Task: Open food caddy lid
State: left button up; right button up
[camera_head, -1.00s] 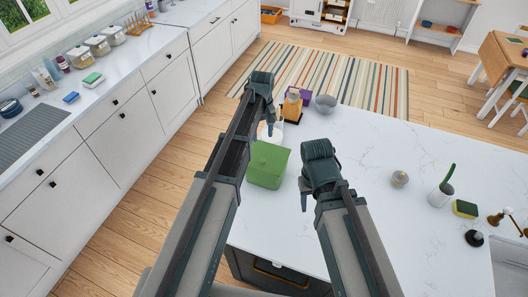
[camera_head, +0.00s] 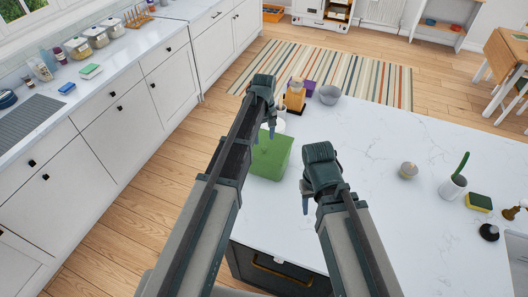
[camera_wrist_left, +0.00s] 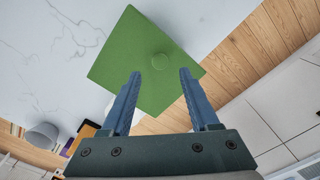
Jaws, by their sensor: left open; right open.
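The green food caddy (camera_head: 270,158) stands near the left edge of the white island, with its lid down. My left gripper (camera_head: 270,132) is above the far part of the caddy and open. In the left wrist view the two fingers (camera_wrist_left: 160,78) are spread with nothing between them, pointing across the lid toward the knob. I cannot tell whether they touch it. My right gripper (camera_head: 305,204) is open and empty, right of the caddy.
The middle of the island top (camera_head: 370,140) is clear.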

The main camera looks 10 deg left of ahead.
aim_at(264, 148)
pick_arm(q)
notch_tip(264, 148, down, 5)
jog(key=b, duration=0.4)
jog(key=shift+f, duration=0.1)
grip_shut()
dwell(1.2)
